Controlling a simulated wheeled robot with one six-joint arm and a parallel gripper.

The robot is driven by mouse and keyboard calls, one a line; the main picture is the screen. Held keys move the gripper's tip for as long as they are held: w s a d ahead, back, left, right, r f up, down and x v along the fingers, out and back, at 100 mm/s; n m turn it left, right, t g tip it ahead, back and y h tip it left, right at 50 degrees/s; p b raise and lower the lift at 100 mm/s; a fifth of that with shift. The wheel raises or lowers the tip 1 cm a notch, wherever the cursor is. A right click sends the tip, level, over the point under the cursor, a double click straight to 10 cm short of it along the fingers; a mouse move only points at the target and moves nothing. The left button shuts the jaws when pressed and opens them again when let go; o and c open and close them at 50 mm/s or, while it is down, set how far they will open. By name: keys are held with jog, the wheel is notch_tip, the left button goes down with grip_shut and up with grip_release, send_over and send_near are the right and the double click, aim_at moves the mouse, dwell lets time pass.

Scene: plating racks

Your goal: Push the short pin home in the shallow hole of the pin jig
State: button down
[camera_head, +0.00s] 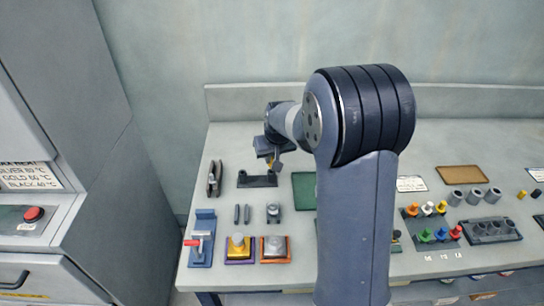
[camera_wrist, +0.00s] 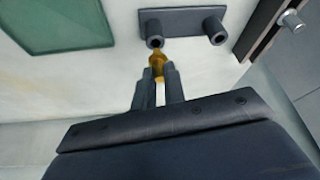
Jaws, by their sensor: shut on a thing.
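My gripper (camera_wrist: 158,80) is shut on a small gold pin (camera_wrist: 157,62) in the wrist view. In the head view my gripper (camera_head: 273,160) is above the workbench, with a bit of gold showing at its jaws. The pin jig (camera_wrist: 184,22) is a dark plate with two round sockets; it also shows in the head view (camera_head: 257,183). The pin's tip points at the left socket (camera_wrist: 154,41) in the wrist view, close to its mouth. I cannot tell whether it touches or has entered. The right socket (camera_wrist: 215,31) looks empty. Which hole is shallow is unclear.
A green mat (camera_wrist: 58,20) lies beside the jig. A dark upright holder (camera_head: 215,178) stands on the other side. Grey pins (camera_head: 241,213), a gold block (camera_head: 239,246) and a grey block (camera_head: 275,247) are nearer the front. My arm hides part of the bench.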

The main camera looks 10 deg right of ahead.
jog(key=shift+f+b, duration=1.2)
jog(key=shift+f, duration=0.25)
jog(key=c, duration=1.4)
grip_release()
jog(key=shift+r, duration=0.15)
jog(key=b+v, duration=0.1)
jog(key=v, duration=0.9)
jog(key=shift+s+r, duration=0.15)
jog(key=shift+r, duration=0.1)
jog(key=p+x, duration=0.1)
jog(key=x, duration=1)
jog(key=shift+r+p, duration=0.4)
jog(key=shift+r, duration=0.1)
